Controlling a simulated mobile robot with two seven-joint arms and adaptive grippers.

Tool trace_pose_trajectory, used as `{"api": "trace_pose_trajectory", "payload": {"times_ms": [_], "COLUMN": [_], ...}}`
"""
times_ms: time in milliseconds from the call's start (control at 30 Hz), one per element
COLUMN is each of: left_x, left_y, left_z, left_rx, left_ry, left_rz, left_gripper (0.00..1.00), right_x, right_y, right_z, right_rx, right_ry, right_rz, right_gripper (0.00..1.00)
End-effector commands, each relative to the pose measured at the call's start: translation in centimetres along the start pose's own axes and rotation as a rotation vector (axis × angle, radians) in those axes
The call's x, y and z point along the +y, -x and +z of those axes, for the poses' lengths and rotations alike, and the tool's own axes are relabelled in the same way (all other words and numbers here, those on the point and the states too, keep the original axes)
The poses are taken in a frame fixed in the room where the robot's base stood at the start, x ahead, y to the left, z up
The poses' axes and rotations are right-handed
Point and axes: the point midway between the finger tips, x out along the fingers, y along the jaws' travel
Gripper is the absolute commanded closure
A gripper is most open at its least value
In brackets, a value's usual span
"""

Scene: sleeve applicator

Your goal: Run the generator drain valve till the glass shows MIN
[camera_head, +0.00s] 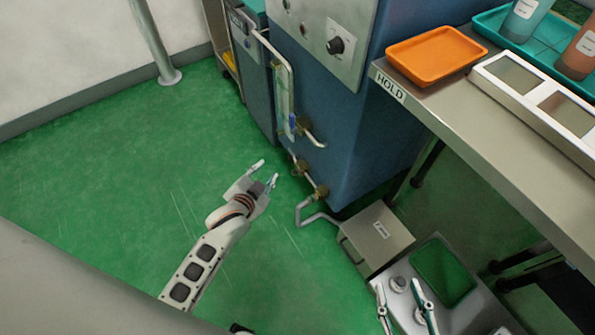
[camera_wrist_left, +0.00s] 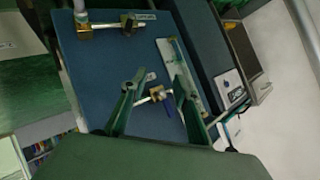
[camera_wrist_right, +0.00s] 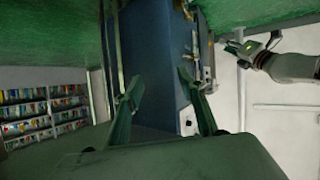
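The generator is a blue cabinet (camera_head: 355,120). A sight glass (camera_head: 284,98) stands on its side; its level is too small to read. Brass valves (camera_head: 319,192) sit low on this side, one joined to a grey pipe (camera_head: 303,212). My left gripper (camera_head: 265,174) is open and empty, just left of the low valves. In the left wrist view, a labelled brass valve with a lever (camera_wrist_left: 157,94) appears between its fingers, apart from them. Another labelled valve (camera_wrist_left: 84,27) is at upper left. My right gripper (camera_head: 398,287) is open and empty at the bottom.
A grey box (camera_head: 378,238) stands on the floor at the pipe's end. A steel table marked HOLD (camera_head: 430,105) is at right, with an orange tray (camera_head: 437,54). A post (camera_head: 150,40) stands at upper left. The green floor at left is clear.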

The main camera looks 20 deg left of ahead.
Motion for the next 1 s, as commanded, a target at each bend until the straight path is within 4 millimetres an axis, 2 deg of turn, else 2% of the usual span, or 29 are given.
{"api": "trace_pose_trajectory", "payload": {"times_ms": [33,100,200,300,433,600,767,1000], "left_x": [-0.2,0.6,2.3,4.2,6.5,8.8,9.5,10.5], "left_y": [-2.6,-5.6,-9.3,-11.9,-13.8,-14.5,-15.4,-18.4], "left_z": [-0.1,0.9,1.7,1.6,0.9,1.4,2.2,4.2], "left_rx": [-0.034,-0.1,-0.188,-0.257,-0.312,-0.356,-0.366,-0.371], "left_ry": [-0.02,-0.057,-0.107,-0.155,-0.208,-0.249,-0.255,-0.254], "left_rz": [-0.005,0.009,0.048,0.097,0.158,0.213,0.223,0.228], "left_gripper": [0.69,0.69,0.69,0.69,0.69,0.69,0.69,0.69], "right_x": [0.1,0.2,0.5,0.7,1.0,1.3,0.9,-0.1], "right_y": [0.1,0.2,0.5,0.8,1.1,1.3,1.2,0.6], "right_z": [0.1,0.6,1.3,1.7,2.1,2.6,2.5,1.2], "right_rx": [-0.003,-0.015,-0.031,-0.045,-0.057,-0.071,-0.063,-0.02], "right_ry": [-0.002,-0.012,-0.031,-0.048,-0.065,-0.084,-0.107,-0.176], "right_rz": [0.0,0.0,0.0,0.002,0.005,0.006,0.001,-0.014], "right_gripper": [0.6,0.6,0.6,0.6,0.6,0.6,0.6,0.6]}}
